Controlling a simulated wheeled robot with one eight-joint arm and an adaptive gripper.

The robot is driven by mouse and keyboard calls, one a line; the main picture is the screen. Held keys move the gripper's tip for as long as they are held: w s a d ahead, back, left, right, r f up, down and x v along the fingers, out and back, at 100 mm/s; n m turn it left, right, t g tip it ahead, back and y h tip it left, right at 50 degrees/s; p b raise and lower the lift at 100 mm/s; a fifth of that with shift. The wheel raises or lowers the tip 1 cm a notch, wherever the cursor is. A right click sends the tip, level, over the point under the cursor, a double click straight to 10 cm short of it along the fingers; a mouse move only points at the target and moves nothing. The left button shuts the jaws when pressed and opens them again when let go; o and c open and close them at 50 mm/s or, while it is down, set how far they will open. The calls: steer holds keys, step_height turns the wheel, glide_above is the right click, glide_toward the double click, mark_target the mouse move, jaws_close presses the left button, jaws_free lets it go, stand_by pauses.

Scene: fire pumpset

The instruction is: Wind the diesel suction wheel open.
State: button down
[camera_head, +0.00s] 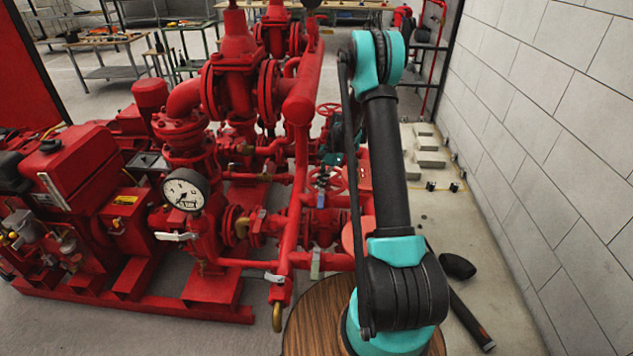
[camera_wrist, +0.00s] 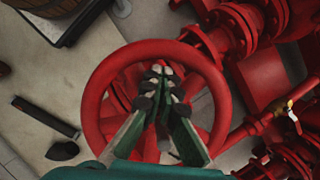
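A red handwheel (camera_wrist: 95,100) fills the middle of the wrist view. My gripper (camera_wrist: 161,72) is in front of it, its fingers converging over the hub area. The fingertips look closed together, with nothing clearly visible between them. They hide the hub and part of the spokes, and I cannot tell whether they touch the wheel. In the head view, a red handwheel (camera_head: 340,183) on the pipework appears to be the same one. My gripper (camera_head: 322,184) shows small and dark over it, partly hidden behind my arm.
Red pipes and valves crowd the left, with a pressure gauge (camera_head: 186,190) in front. Another red handwheel (camera_head: 329,109) stands farther back. A round wooden top (camera_head: 315,320) is nearby. A block wall (camera_head: 560,120) bounds the right. A black bar (camera_head: 472,322) lies on the floor.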

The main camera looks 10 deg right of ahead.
steer(key=shift+w+a, duration=0.25)
steer(key=shift+w, duration=0.15)
step_height(320, 180, up, 8)
stand_by(0.7)
